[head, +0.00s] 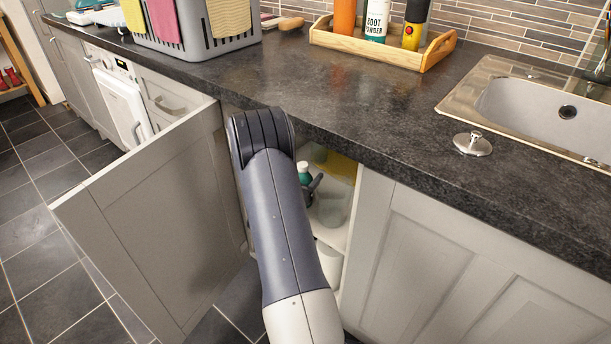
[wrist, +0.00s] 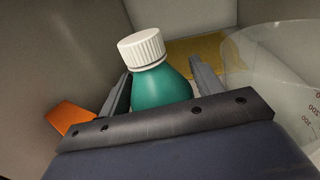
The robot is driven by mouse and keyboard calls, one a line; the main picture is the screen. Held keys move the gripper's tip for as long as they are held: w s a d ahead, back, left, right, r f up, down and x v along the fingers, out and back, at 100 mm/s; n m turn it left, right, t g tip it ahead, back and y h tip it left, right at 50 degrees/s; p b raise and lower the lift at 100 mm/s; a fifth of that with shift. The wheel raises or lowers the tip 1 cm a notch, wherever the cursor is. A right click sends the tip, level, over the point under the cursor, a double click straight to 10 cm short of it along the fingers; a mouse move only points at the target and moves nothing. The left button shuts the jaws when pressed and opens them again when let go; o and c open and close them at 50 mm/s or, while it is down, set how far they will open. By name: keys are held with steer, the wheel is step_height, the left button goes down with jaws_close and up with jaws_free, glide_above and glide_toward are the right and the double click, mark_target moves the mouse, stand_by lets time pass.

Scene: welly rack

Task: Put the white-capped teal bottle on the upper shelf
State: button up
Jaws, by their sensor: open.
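The white-capped teal bottle (wrist: 160,85) is upright or slightly tilted between the two fingers of my gripper (wrist: 163,88) in the wrist view. The fingers are spread on either side of it, and the jaws are open. The palm bar hides the bottle's base. In the head view the bottle (head: 304,174) shows inside the open cabinet, beside my gripper (head: 313,186), at the level of the upper shelf (head: 336,236). My arm hides much of it. I cannot see clearly what is under the bottle.
A clear measuring jug (wrist: 285,75) stands close on the right. A yellow item (wrist: 207,50) lies behind the bottle, and an orange item (wrist: 68,118) is at left. The open cabinet door (head: 150,220) is left of my arm; the dark worktop (head: 370,120) overhangs the opening.

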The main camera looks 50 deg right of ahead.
steer(key=p+v, duration=0.1)
steer(key=v, duration=1)
steer(key=shift+a, duration=0.4)
steer(key=shift+f, duration=0.1)
